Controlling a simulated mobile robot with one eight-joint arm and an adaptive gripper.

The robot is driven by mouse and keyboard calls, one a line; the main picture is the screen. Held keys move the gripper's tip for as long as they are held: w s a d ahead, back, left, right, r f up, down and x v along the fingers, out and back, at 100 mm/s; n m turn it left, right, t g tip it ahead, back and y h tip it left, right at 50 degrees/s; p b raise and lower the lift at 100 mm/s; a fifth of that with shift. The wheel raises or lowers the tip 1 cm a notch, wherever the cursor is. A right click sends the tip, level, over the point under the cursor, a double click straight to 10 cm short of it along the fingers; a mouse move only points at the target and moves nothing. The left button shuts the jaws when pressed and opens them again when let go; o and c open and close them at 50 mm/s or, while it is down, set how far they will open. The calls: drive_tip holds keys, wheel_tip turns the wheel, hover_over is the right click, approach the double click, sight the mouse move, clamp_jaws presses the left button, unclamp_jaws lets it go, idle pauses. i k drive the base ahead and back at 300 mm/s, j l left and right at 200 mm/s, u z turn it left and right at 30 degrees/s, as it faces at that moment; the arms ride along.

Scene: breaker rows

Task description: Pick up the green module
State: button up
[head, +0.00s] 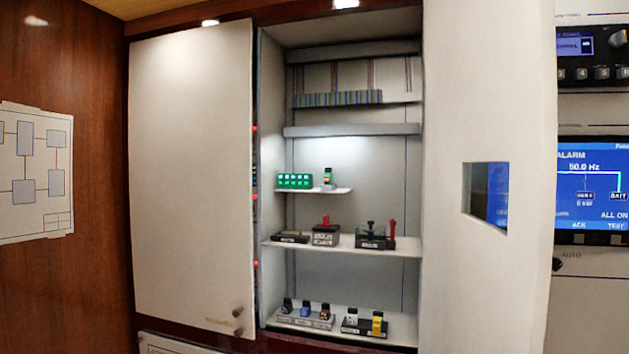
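Two green things sit on the short upper shelf (335,190) inside the open cabinet in the head view. One is a small upright green module (328,176) with a dark and orange patch, on a small grey base at the shelf's right end. Left of it is a wide green block (294,181) with rows of pale squares. I cannot tell for certain which one the task names. My gripper is not in view.
The middle shelf (400,246) holds dark units with red and black levers (370,238). The bottom shelf holds several small modules on bases (305,317). A cabinet door (190,170) stands left and a white panel (480,120) right. Space above the upper shelf is clear.

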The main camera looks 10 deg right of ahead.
sight(328, 176)
drive_tip(key=i+u, duration=0.2)
drive_tip(key=i, duration=1.65)
